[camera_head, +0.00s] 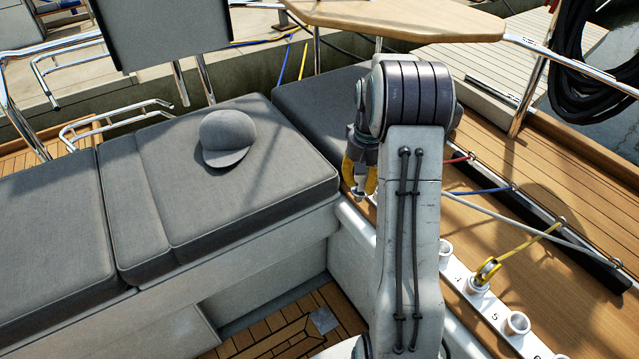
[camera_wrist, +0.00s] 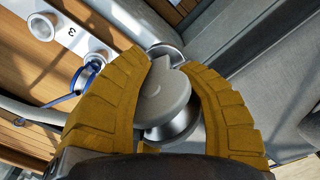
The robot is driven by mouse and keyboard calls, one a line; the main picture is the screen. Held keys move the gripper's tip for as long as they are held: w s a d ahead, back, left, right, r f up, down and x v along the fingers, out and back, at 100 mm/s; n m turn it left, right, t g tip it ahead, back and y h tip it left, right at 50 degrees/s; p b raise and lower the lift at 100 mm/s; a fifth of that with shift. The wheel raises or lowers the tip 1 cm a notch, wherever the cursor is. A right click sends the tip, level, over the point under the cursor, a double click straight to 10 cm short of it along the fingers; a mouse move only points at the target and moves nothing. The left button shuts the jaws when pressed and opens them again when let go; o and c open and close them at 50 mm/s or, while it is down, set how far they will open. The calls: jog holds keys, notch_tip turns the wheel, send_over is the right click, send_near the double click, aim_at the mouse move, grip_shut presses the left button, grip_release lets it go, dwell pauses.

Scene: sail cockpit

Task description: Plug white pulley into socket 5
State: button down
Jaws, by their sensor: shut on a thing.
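My gripper (camera_head: 359,182) shows in the head view left of my arm column, beside the grey cushions. In the wrist view its two yellow fingers (camera_wrist: 168,68) are shut around the white pulley (camera_wrist: 168,118), which looks pale grey there with a rounded cheek and a shiny wheel. In the head view the pulley is mostly hidden between the fingers. Socket 5 (camera_head: 517,322) is an open white cup on the white strip at the lower right, beside the label 5. It looks empty and is well apart from my gripper.
A yellow pulley (camera_head: 486,272) with a yellow line sits in the neighbouring socket. A blue pulley (camera_wrist: 93,66) sits near an empty socket (camera_wrist: 42,26) marked 3. A grey cap (camera_head: 228,138) lies on the cushions. A wooden table (camera_head: 405,18) stands behind.

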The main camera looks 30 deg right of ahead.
jog(key=s+d+m+p, duration=0.1)
jog(key=s+d+m, duration=0.6)
jog(key=s+d, duration=1.15)
jog(key=s+f+n+p, duration=0.1)
jog(key=s+f+n, duration=0.2)
jog(key=s+n, duration=1)
jog(key=s, duration=1.1)
jog(key=shift+n, duration=0.3)
jog(key=shift+f+b, duration=1.65)
jog(key=shift+f, duration=1.15)
